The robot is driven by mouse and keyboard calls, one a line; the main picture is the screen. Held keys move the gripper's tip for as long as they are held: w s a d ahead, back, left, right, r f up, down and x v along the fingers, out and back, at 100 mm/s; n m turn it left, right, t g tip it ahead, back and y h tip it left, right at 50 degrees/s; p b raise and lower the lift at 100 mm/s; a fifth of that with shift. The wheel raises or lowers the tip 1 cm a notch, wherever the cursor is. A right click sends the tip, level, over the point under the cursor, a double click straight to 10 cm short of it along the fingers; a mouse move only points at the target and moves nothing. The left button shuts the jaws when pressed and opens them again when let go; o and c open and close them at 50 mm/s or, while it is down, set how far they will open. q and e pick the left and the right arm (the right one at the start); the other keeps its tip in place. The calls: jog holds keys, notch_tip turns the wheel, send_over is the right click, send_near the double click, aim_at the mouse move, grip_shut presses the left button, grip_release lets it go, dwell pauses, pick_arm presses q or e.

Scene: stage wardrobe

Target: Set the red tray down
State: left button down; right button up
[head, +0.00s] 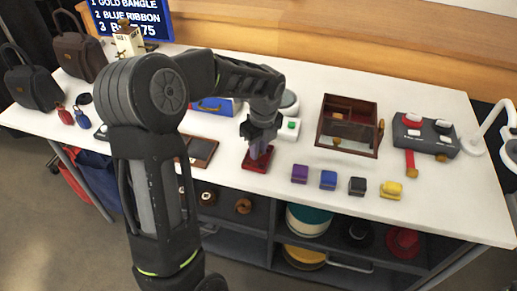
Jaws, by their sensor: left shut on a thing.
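The red tray (250,165) is a small dark red square piece near the middle of the white table (225,178) in the head view. My left gripper (259,150) points down over it and is shut on it. The fingers hide part of the tray's middle and back. The tray is at or very near the table top; I cannot tell whether it touches. My right gripper is not in view.
Purple (300,173), blue (328,179), black (357,186) and yellow (391,190) small blocks stand right of the tray. A brown wooden tray (203,149) lies left. Bare table lies in front.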

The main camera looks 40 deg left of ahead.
aim_at(262, 161)
pick_arm(q)
jog(key=shift+f, duration=0.2)
jog(key=c, duration=1.3)
grip_release()
jog(key=shift+r, duration=0.1)
notch_tip(262, 161, up, 12)
jog(key=d+p, duration=0.1)
jog(key=shift+s+d, duration=0.15)
jog(key=shift+d, duration=0.05)
